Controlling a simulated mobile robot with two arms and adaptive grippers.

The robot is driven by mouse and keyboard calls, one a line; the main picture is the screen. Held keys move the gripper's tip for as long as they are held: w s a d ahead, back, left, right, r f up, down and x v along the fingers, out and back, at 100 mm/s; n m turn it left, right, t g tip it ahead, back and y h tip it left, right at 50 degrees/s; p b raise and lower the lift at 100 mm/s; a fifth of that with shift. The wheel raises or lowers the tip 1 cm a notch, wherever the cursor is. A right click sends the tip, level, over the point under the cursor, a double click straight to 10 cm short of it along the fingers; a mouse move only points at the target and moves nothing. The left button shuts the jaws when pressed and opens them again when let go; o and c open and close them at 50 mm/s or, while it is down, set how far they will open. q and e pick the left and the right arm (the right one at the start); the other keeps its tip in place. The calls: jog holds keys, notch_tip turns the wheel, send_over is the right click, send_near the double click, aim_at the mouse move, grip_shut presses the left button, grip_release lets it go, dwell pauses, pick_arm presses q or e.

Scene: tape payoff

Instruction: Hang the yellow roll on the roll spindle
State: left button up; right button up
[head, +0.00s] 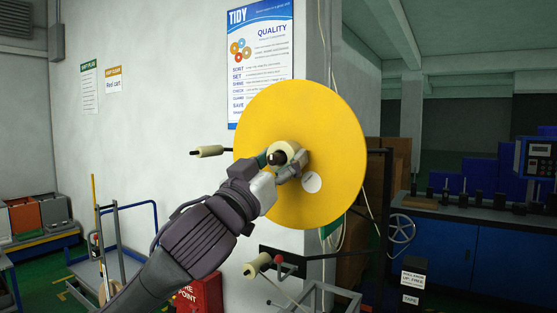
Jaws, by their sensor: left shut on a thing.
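The yellow roll (325,125) is a large flat disc, upright and facing me, in the middle of the head view. A cream cylinder with a dark end (285,152) sticks out of its centre. I cannot tell whether this is the roll's own core or a spindle passing through it. My left gripper (283,170) is shut at the roll's centre, beside the cream cylinder, and its fingers partly cover the hub. Whatever is behind the roll is hidden. My right gripper is not in view.
A cream roller on a dark rod (210,151) sticks out left of the roll. Another cream roller (257,265) and a red knob (279,259) are below it on a metal frame. A wall pillar stands behind. A blue workbench (465,262) is at right.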

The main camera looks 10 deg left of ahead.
pick_arm(q)
jog(key=shift+w+r, duration=0.1)
jog(key=shift+w, duration=0.05)
jog(key=shift+f, duration=0.25)
dwell(0.5)
jog(key=o, duration=1.7)
jog(key=shift+d, duration=0.1)
jog(key=shift+f, duration=0.15)
jog(key=v, duration=1.2)
